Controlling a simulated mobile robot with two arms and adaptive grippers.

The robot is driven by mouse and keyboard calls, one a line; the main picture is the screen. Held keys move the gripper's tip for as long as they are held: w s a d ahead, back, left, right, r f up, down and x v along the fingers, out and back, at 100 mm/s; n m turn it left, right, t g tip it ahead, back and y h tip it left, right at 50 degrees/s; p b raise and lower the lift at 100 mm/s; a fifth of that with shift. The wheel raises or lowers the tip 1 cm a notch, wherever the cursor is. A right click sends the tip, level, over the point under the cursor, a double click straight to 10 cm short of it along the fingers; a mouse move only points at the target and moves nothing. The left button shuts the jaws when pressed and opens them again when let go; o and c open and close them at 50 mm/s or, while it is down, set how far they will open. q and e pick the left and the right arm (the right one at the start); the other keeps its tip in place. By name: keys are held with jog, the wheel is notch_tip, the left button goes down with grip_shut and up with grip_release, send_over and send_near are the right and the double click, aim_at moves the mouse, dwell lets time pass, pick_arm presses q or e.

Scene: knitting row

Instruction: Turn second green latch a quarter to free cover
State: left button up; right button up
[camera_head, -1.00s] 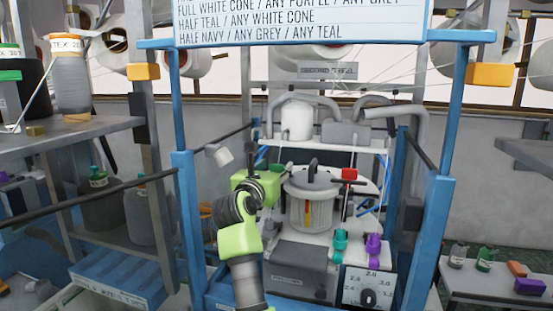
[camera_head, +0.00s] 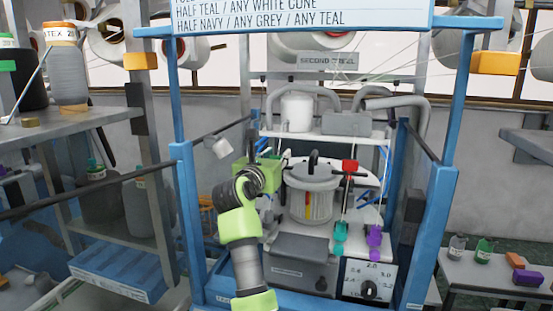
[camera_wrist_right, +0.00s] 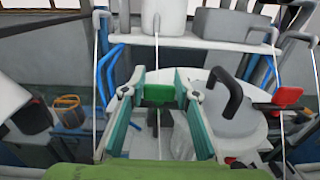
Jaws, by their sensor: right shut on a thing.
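A grey pot (camera_head: 312,203) with a grey lid as its cover (camera_head: 322,181) stands on a white deck inside the blue frame. The lid has a dark arched handle, which also shows in the wrist view (camera_wrist_right: 232,92). My right gripper (camera_wrist_right: 159,76) is at the left side of the pot, its two fingers on either side of a green latch (camera_wrist_right: 158,95) and shut on it. In the head view the wrist hides much of this spot. A red latch (camera_head: 350,166) sits on the pot's right side. My left gripper is not in view.
Blue posts (camera_head: 437,230) stand at both sides. Pipes and a white tank (camera_head: 297,113) are behind.

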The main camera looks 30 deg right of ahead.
jog(key=m+g+b, duration=0.1)
jog(key=m+g+h+b, duration=0.1)
jog(key=b, duration=0.1)
jog(key=shift+w+f+g+h, duration=0.1)
jog(key=shift+f+g+h, duration=0.2)
jog(key=shift+f, duration=0.05)
jog(key=shift+m+g+h+b, duration=0.3)
jog(key=shift+g+b, duration=0.05)
jog(key=shift+g, duration=0.05)
jog(key=shift+r+m+g+h+b, duration=0.2)
jog(key=shift+m+g+h+b, duration=0.2)
jog(key=shift+m+g, duration=0.45)
jog(key=o, duration=1.1)
jog(key=shift+d, duration=0.1)
jog(key=v, duration=0.7)
jog(key=shift+a, duration=0.25)
